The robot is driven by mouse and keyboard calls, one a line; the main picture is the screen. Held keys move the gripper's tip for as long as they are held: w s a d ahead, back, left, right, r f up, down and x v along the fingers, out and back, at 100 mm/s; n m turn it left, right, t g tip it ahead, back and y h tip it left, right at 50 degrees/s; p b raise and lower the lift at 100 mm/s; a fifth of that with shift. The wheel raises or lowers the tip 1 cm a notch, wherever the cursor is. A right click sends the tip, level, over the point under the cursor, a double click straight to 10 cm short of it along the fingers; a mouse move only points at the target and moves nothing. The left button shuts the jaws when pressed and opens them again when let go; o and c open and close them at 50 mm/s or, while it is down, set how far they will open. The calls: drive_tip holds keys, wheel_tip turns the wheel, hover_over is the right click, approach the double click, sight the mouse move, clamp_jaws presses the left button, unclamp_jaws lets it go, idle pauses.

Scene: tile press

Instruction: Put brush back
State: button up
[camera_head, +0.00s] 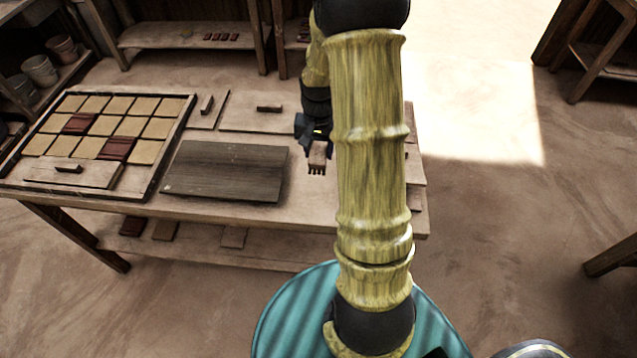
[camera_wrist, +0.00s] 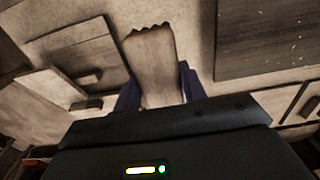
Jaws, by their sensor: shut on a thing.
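The brush (camera_head: 317,158) is a pale wooden piece with a toothed, brown lower end. My gripper (camera_head: 318,141) is shut on it, over the right part of the workbench, to the right of the dark board. In the wrist view the brush (camera_wrist: 155,62) sticks out between the two dark blue fingers of my gripper (camera_wrist: 160,92), its ragged end pointing away. My arm hides part of the bench's right side. Whether the brush touches the bench top, I cannot tell.
The workbench (camera_head: 290,215) holds a tray of tan and dark red tiles (camera_head: 183,120) at left, a dark board (camera_head: 228,170) in the middle, and pale boards with handles (camera_head: 262,122) behind. Shelves with pots (camera_head: 40,70) stand at left.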

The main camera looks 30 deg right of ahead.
hover_over(319, 182)
drive_tip(key=shift+f, duration=3.15)
drive_tip(key=shift+a+f, duration=0.1)
drive_tip(key=shift+f+p, duration=0.3)
drive_tip(key=shift+f, duration=1.45)
drive_tip(key=shift+f, duration=0.2)
drive_tip(key=o, duration=0.9)
drive_tip(key=shift+o, duration=0.2)
